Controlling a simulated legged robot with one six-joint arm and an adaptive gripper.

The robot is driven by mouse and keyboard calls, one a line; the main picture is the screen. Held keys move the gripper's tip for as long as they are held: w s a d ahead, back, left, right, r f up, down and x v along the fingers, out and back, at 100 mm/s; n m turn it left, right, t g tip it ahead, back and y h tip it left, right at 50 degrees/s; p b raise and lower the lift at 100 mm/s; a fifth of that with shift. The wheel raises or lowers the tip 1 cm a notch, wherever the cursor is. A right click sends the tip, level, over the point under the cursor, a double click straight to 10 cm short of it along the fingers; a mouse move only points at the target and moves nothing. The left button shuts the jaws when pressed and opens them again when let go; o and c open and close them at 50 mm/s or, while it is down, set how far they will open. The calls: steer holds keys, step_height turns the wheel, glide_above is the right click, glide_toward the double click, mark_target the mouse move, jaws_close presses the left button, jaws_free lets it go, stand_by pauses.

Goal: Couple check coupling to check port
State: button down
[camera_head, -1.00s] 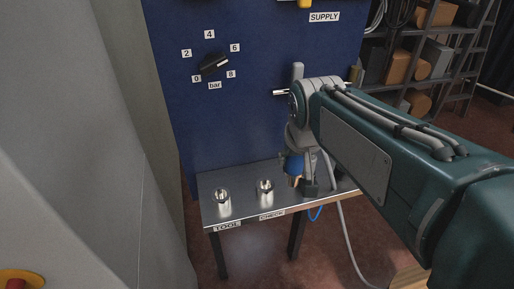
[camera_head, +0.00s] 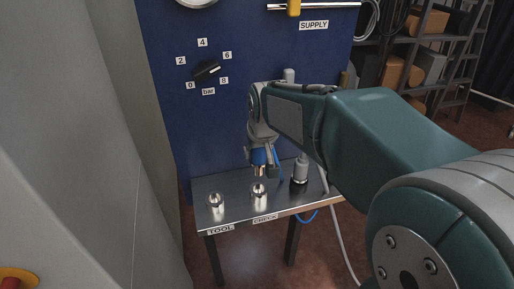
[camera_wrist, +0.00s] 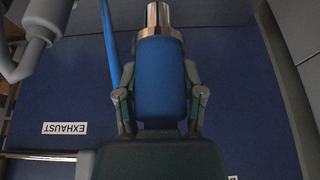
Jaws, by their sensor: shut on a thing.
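The check coupling (camera_head: 258,157) has a blue body and a bright metal end that points down. My gripper (camera_head: 264,150) is shut on it. In the wrist view the blue coupling (camera_wrist: 160,80) sits between both fingers of my gripper (camera_wrist: 160,100), with its metal collar at the top of the picture. The check port (camera_head: 259,191) is a short metal fitting on the steel shelf, above the CHECK label (camera_head: 265,218). The coupling's metal end shows just above the port. A small gap seems to separate them; exact alignment in depth is hard to tell.
A similar metal port (camera_head: 215,203) stands at left by the TOOL label (camera_head: 221,230). A dark-based metal fitting (camera_head: 300,172) stands at right on the shelf (camera_head: 235,220). A blue panel with a bar dial (camera_head: 207,69) rises behind. A blue hose trails from the coupling.

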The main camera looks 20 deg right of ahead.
mark_target(259, 174)
steer(key=shift+f, duration=4.4)
steer(key=shift+f, duration=0.2)
steer(key=shift+s+f, duration=0.1)
steer(key=shift+f, duration=0.1)
steer(key=shift+c, duration=0.6)
jaws_free()
